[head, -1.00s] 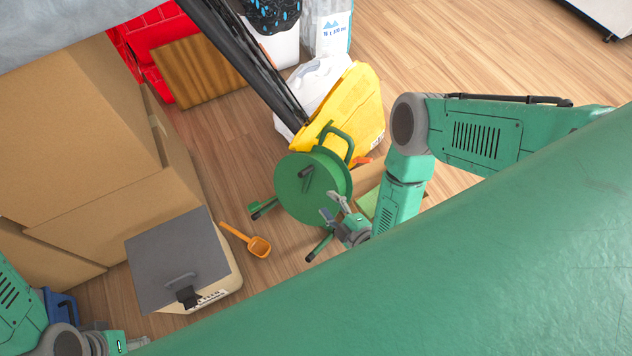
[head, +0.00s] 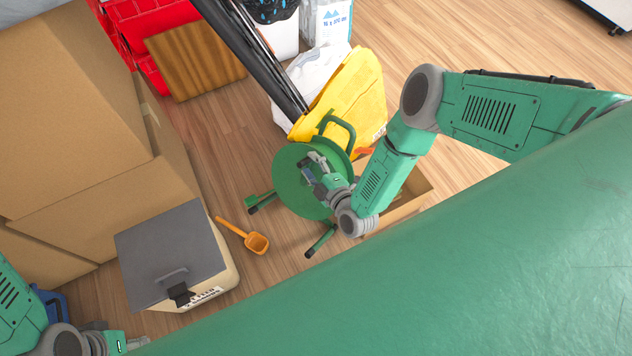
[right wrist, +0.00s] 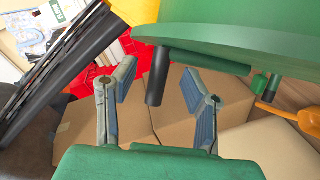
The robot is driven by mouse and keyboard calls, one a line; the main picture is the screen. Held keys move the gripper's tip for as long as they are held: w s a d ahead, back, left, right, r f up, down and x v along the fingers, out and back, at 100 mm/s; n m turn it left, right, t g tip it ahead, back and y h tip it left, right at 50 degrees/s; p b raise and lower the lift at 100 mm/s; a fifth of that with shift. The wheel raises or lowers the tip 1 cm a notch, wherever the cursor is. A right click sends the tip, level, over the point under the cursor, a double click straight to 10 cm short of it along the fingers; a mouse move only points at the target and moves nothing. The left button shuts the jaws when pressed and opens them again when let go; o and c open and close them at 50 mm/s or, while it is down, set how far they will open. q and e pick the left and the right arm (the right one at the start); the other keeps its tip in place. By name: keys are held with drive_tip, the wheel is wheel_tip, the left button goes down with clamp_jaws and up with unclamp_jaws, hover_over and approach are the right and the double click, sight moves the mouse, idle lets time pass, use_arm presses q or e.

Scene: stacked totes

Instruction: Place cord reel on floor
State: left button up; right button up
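The green cord reel (head: 290,190) is upright in front of the yellow bag, with its dark-tipped feet seen against the wood floor (head: 210,150); whether they touch it I cannot tell. Its green carry handle (head: 340,132) is at the top. My right gripper (head: 314,168) is in front of the reel's disc. In the right wrist view, its fingers (right wrist: 160,98) are apart, and the reel's dark crank knob (right wrist: 157,76) shows between them, not clasped. The disc (right wrist: 240,28) fills the top right. My left gripper (head: 136,343) only shows partly at the lower left.
A grey-lidded bin (head: 172,255) and an orange scoop (head: 245,236) are left of the reel. Cardboard boxes (head: 70,120) fill the left. A yellow bag (head: 350,95) stands behind the reel, an open carton (head: 408,203) at its right. Bare floor lies at upper right.

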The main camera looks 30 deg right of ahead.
drive_tip(key=shift+x, duration=1)
drive_tip(key=shift+c, duration=0.4)
clamp_jaws()
drive_tip(key=shift+w+a+r, duration=0.1)
drive_tip(key=shift+r, duration=0.1)
